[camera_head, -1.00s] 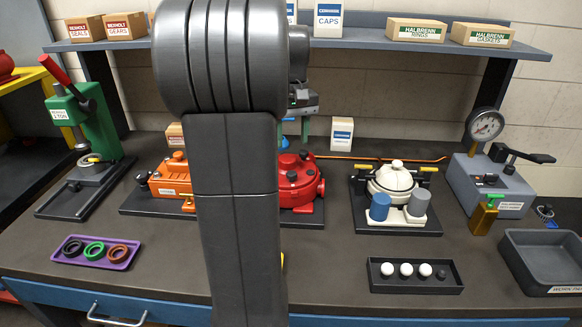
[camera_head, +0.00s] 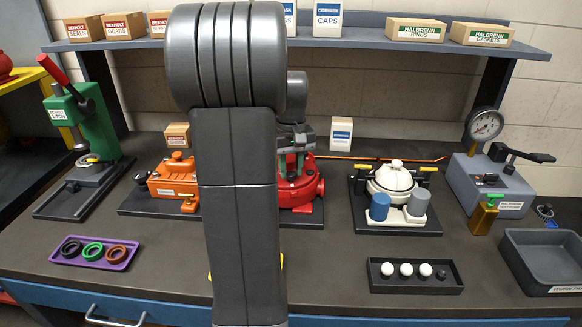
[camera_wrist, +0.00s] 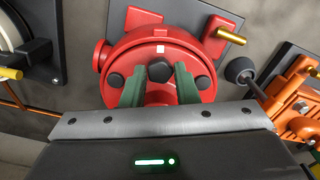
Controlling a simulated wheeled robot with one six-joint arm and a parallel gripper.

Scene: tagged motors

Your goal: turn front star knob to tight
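The red motor (camera_head: 303,190) stands on a dark plate at the back middle of the bench, partly hidden behind my arm. In the wrist view its round red housing (camera_wrist: 160,45) carries several dark knobs and a small white square mark. One dark, many-sided knob (camera_wrist: 160,71) lies between the green fingertips of my gripper (camera_wrist: 159,72). The fingers are apart, with a narrow gap visible on each side of this knob. Other dark knobs (camera_wrist: 115,80) (camera_wrist: 203,82) sit outside the fingers. In the head view my gripper (camera_head: 292,160) is pointed down over the red motor.
An orange motor (camera_head: 173,182) stands left of the red one and a white-topped unit (camera_head: 394,180) stands to its right. A purple tray (camera_head: 122,259) and a black tray (camera_head: 380,283) lie near the front edge. A shelf (camera_head: 360,38) with boxes runs behind.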

